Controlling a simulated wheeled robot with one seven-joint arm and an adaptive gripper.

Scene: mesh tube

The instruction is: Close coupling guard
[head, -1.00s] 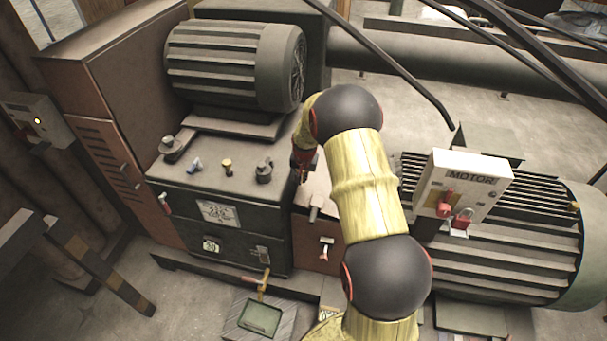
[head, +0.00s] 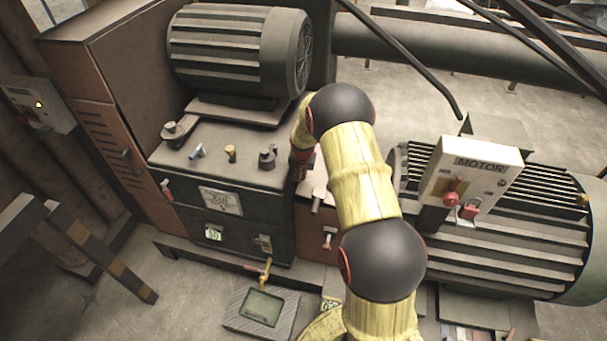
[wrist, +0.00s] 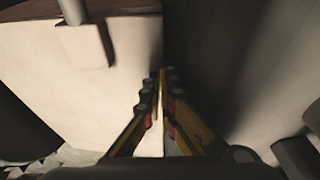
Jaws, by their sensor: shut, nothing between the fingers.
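A pale panel (head: 318,183) that looks like the coupling guard sits between the dark gearbox box and the motor. A short grey handle (head: 316,206) stands on it. In the wrist view the cream panel (wrist: 85,85) fills the left half, with its grey handle (wrist: 72,12) at the top left. My gripper (head: 299,176) is low beside the gearbox's right edge, at the panel's left, partly hidden by my arm. In the wrist view its fingers (wrist: 160,75) are together and empty, over the panel's right edge. I cannot tell whether they touch it.
The gearbox (head: 225,205) with several knobs stands to the left. The large finned motor (head: 500,235) with its MOTOR switch box (head: 470,175) stands to the right. A dark sloping bar (head: 405,60) passes behind my arm. A drip tray (head: 262,308) lies on the floor.

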